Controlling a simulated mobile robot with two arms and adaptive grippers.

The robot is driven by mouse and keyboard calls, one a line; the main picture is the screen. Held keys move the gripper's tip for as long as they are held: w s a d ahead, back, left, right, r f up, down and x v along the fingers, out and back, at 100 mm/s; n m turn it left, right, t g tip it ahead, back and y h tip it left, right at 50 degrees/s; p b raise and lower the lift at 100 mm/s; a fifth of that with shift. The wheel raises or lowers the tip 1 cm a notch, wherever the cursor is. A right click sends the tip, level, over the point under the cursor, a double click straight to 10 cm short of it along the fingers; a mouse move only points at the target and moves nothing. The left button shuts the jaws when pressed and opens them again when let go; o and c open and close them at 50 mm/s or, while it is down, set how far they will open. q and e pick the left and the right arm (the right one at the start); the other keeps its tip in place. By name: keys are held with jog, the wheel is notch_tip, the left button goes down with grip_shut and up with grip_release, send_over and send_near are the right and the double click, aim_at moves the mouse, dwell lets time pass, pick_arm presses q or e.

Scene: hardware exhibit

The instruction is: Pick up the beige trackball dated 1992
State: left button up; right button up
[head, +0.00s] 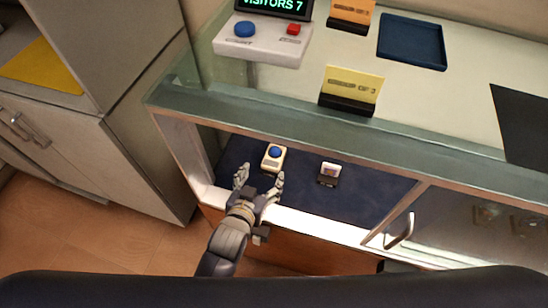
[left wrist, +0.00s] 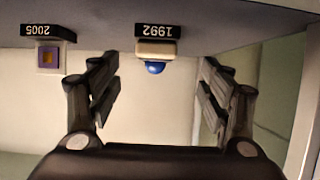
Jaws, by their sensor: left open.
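The beige trackball (head: 273,157) with a blue ball sits on the dark blue floor of the open display case, near its left end. In the left wrist view, which appears upside down, the trackball (left wrist: 156,49) is by a black label (left wrist: 157,31) reading 1992. My left gripper (head: 260,178) is open and empty at the case's front edge, just short of the trackball. In the left wrist view the trackball lies between the two spread fingers, beyond their tips and apart from them. My right gripper is not in view.
A small item (head: 330,170) stands right of the trackball; its label (left wrist: 48,30) reads 2005. The glass counter top (head: 300,112) overhangs the case. A sliding door with a handle (head: 400,232) closes the right side. A yellow card (head: 352,86) stands on top.

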aim_at(274, 157)
pick_arm(q)
jog(key=shift+t, duration=0.3)
jog(key=x, duration=0.3)
jog(key=d+x, duration=0.1)
jog(key=x, duration=0.1)
jog(key=shift+w+r, duration=0.2)
jog(key=shift+w, duration=0.05)
jog(key=shift+b+x, duration=0.45)
jog(key=shift+x, duration=2.45)
jog(key=shift+r, duration=0.15)
jog(key=shift+c, duration=0.3)
jog(key=c, duration=1.2)
